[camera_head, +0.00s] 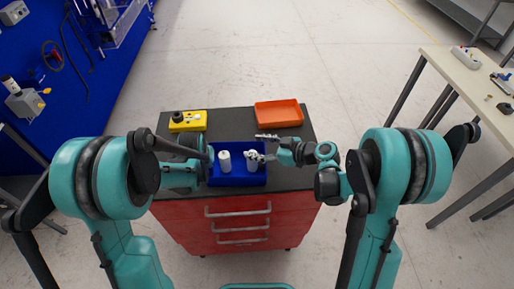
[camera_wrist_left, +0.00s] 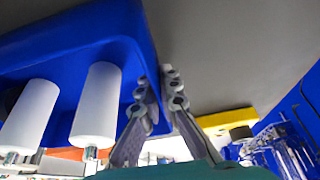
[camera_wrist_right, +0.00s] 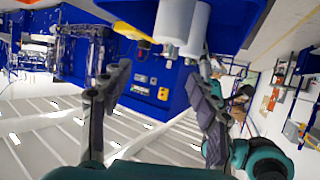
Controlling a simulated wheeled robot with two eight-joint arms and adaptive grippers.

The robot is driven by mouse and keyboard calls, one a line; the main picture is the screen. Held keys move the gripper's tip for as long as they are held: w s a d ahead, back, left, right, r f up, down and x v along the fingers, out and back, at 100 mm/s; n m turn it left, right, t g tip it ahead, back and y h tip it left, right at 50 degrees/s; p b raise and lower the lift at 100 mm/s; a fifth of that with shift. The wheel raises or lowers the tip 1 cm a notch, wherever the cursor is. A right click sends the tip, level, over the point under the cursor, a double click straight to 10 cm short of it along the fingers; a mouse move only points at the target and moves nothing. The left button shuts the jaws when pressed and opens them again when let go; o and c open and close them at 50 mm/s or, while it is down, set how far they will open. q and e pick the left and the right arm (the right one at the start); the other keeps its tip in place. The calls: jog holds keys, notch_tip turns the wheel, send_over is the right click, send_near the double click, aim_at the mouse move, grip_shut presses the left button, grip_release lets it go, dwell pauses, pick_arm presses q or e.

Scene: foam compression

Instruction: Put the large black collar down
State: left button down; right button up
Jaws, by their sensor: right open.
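A black ring-like part, which looks like the large black collar (camera_head: 178,116), sits on the left end of a yellow block (camera_head: 198,118) at the back left of the cart. The dark part (camera_wrist_left: 240,133) also shows against the yellow block (camera_wrist_left: 215,118) in the left wrist view. My right gripper (camera_head: 261,147) is open and empty at the right side of the blue tray, its fingers apart in the right wrist view (camera_wrist_right: 157,80).
The blue tray (camera_head: 240,181) holds white cylinders (camera_head: 225,162), close to my right gripper. An orange tray (camera_head: 279,113) stands at the back right of the dark cart top (camera_head: 230,122). A side table (camera_head: 460,88) is at the right. The cart top between the trays is clear.

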jog(key=v, duration=1.2)
jog(key=s+d+r+m+h, duration=0.1)
jog(key=s+d+m+h, duration=0.2)
jog(key=s+m+h, duration=0.3)
jog(key=s+d+r+m+h, duration=0.1)
jog(key=s+d+m+h, duration=0.3)
jog(key=s, duration=0.6)
jog(key=shift+d+m+t+h, duration=0.2)
jog(key=shift+m+t+h, duration=0.1)
jog(key=shift+m+h, duration=0.7)
pick_arm(q)
jog(key=c, duration=1.6)
grip_release()
jog(key=shift+c, duration=0.2)
